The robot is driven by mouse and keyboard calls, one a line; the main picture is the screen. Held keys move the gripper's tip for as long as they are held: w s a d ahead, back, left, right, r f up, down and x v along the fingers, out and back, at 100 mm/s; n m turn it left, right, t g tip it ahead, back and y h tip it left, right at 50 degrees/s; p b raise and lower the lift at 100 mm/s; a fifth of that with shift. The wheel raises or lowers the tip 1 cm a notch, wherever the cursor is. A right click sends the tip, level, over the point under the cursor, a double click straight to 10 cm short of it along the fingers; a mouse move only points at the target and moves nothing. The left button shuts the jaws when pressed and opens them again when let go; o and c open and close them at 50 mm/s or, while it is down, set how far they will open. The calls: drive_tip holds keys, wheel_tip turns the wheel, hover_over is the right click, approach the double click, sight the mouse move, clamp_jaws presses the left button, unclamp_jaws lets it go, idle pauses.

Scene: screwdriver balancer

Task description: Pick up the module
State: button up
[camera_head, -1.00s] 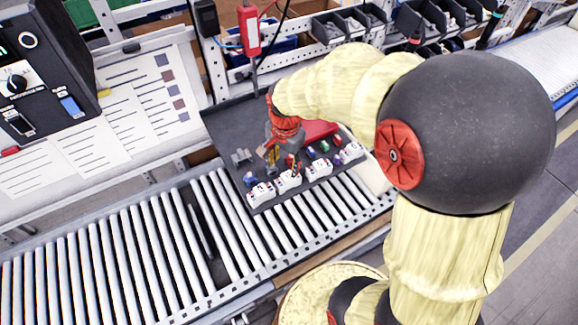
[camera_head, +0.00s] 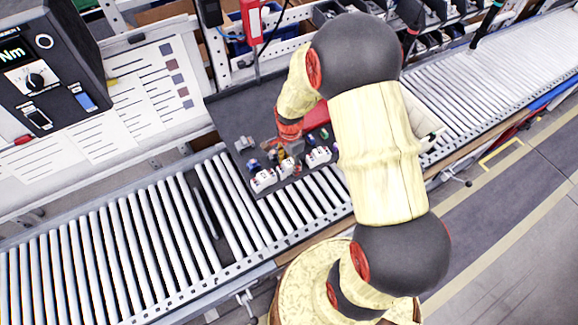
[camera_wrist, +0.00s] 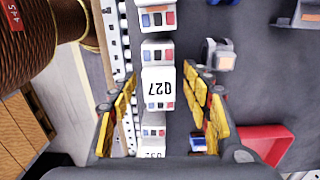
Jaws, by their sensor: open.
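White modules with red and blue terminals stand in a row on a dark tray (camera_head: 226,112). In the head view I see a left one (camera_head: 263,180), a middle one (camera_head: 287,168) and a right one (camera_head: 318,156). My gripper (camera_head: 284,158) is over the row, near the middle one. In the wrist view my gripper (camera_wrist: 160,105) is open, with yellow-padded fingers on either side of a white module (camera_wrist: 158,88) with black characters on top. Gaps show between the fingers and this module. Other modules (camera_wrist: 157,18) line up above and below it in that view.
A red bin (camera_wrist: 265,143) and a grey part (camera_wrist: 218,54) lie right of the fingers in the wrist view. The tray sits on a roller conveyor (camera_head: 110,245). A control box (camera_head: 48,70) and paper sheets (camera_head: 150,85) are at left.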

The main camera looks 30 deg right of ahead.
drive_tip(key=shift+f, duration=0.4)
drive_tip(key=shift+c, duration=0.6)
drive_tip(key=c, duration=1.1)
clamp_jaws()
